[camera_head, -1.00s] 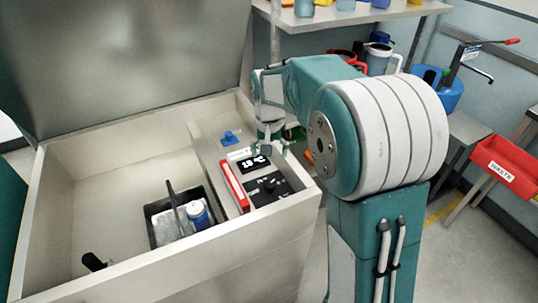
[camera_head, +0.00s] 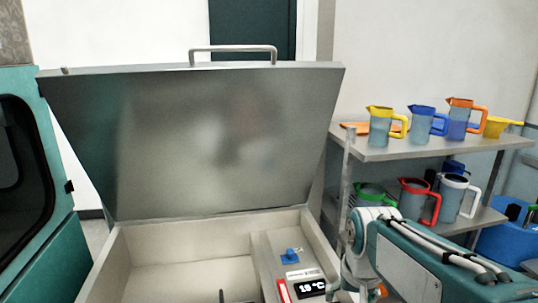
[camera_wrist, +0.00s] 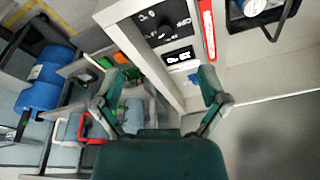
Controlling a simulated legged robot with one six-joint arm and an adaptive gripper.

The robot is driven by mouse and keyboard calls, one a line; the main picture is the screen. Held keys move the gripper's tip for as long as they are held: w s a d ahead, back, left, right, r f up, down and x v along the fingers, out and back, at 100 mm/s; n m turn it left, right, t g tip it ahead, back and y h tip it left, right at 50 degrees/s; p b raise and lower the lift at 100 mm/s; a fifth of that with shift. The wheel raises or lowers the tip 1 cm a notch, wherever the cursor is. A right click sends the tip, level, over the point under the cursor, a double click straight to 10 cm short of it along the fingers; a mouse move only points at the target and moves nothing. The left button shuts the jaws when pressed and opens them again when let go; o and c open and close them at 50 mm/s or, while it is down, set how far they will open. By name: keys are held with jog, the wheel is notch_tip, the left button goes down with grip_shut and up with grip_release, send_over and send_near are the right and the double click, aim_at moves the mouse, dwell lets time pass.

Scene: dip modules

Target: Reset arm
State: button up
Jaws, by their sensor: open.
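My gripper (camera_wrist: 160,88) is open and empty in the wrist view, its two teal and grey fingers spread apart. It hangs over the side of the chest near the control panel, with the panel's display (camera_wrist: 179,57) beyond the fingers. In the head view my arm enters from the lower right. The gripper's tips there are cut off by the bottom edge. The chest's grey lid (camera_head: 220,140) stands open. The panel shows a blue knob (camera_head: 291,256) and a display (camera_head: 311,288) reading about 15 °C.
A shelf (camera_head: 440,147) at the right holds several coloured jugs, including a red-handled one (camera_head: 417,202) on its lower level. A dark bin (camera_wrist: 262,15) shows inside the chest.

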jog(key=s+n+t, duration=0.1)
jog(key=s+t, duration=0.2)
jog(key=s, duration=1)
jog(key=shift+s+r+n, duration=0.2)
jog(key=shift+s+n, duration=0.05)
jog(key=shift+n, duration=0.15)
